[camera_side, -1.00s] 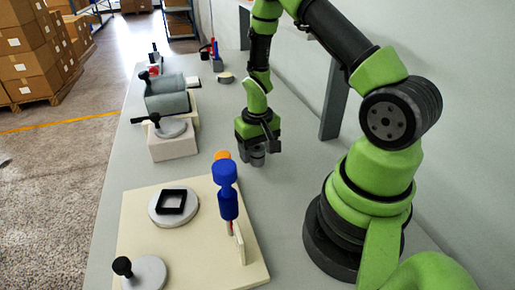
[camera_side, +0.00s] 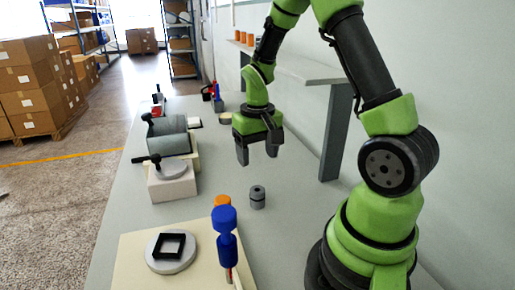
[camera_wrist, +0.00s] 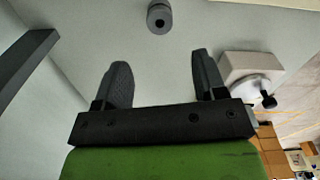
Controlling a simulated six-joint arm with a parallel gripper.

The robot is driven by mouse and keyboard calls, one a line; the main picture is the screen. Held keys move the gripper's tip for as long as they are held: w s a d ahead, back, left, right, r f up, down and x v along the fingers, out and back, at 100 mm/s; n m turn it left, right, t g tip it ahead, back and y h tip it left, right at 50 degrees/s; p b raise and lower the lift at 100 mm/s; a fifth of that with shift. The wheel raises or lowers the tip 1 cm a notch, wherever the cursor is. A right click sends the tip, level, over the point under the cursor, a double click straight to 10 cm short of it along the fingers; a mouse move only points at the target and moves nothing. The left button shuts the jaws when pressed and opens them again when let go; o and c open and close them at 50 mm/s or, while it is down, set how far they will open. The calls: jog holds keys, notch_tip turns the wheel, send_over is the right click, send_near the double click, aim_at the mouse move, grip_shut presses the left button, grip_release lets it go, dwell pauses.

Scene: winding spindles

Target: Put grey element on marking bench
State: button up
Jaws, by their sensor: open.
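The grey element (camera_side: 257,197), a small spool-like cylinder with a grooved middle, stands upright on the grey table. It also shows at the top of the wrist view (camera_wrist: 159,18). My gripper (camera_side: 258,154) is open and empty above the element, with clear space between them. Its two dark fingers (camera_wrist: 160,63) are spread in the wrist view, with the element beyond the tips. No label picks out the marking bench. A cream board (camera_side: 125,262) at the front left carries a round disc with a black square frame (camera_side: 172,246).
A blue spindle-shaped piece (camera_side: 226,240) stands on the board, with an orange piece (camera_side: 222,200) behind it. A pale block (camera_side: 173,188) with a grey disc and black handle stands left. A raised grey shelf (camera_side: 310,72) with orange cups (camera_side: 245,39) runs along the wall.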

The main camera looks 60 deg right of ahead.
jog(key=s+a+r+n+t, duration=0.1)
jog(key=s+a+r+t, duration=0.1)
jog(key=a+r, duration=0.3)
jog(key=s+a+r+t, duration=0.1)
jog(key=a+r+t, duration=0.15)
jog(key=r, duration=0.55)
jog(key=s+a+r+n+t+y, duration=0.1)
jog(key=s+a+r+t+y, duration=0.1)
jog(key=s+a+r, duration=0.3)
jog(key=s+a, duration=0.1)
jog(key=s, duration=0.2)
jog(key=shift+a+n+t, duration=0.3)
jog(key=shift+n+t, duration=0.05)
jog(key=shift+n, duration=0.05)
